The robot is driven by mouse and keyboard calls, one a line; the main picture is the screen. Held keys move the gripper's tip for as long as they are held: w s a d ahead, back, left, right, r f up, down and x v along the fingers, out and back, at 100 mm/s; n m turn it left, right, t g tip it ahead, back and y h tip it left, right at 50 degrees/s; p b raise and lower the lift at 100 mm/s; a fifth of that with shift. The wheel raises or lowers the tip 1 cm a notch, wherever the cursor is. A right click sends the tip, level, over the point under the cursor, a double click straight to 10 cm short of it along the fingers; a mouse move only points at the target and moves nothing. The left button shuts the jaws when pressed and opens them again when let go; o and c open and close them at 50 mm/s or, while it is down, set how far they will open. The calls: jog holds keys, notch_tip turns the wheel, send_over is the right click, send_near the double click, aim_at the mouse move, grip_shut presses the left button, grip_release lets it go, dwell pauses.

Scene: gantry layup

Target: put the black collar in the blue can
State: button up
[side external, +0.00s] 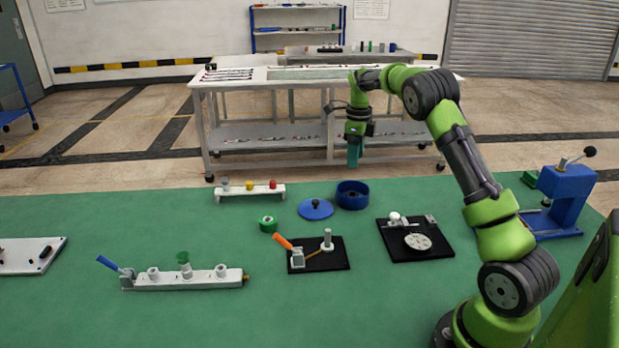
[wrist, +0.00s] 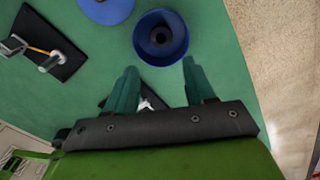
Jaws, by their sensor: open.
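The blue can (side external: 352,203) stands open on the green table in the side view. The wrist view shows the can (wrist: 141,42) from above, just beyond my fingertips. A dark ring that looks like the black collar (wrist: 152,38) lies inside it near the middle of its floor. The can's wall hides it in the side view. My gripper (side external: 353,164) hangs above the can, pointing down. In the wrist view the two teal fingers of my gripper (wrist: 160,72) are apart with nothing held between them.
A blue lid with a knob (side external: 315,209) lies left of the can. A black plate with a silver disc (side external: 418,249) and a black fixture with an orange handle (side external: 324,262) are in front. A white rack with coloured pieces (side external: 250,194) stands left. A blue press (side external: 563,198) stands right.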

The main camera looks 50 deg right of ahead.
jog(key=s+a+r+n+t+y, duration=0.15)
jog(key=s+a+r+n, duration=0.25)
jog(key=a+r+n, duration=0.4)
jog(key=s+a+r+n+t+h, duration=0.1)
jog(key=s+a+r+n+t, duration=0.35)
jog(key=a, duration=0.65)
jog(key=s+a+f+n+t+y, duration=0.1)
jog(key=s+a+n, duration=1.1)
jog(key=n, duration=0.3)
jog(key=shift+s+a+f+n, duration=0.2)
jog(key=shift+s+n, duration=0.15)
jog(key=shift+s, duration=0.55)
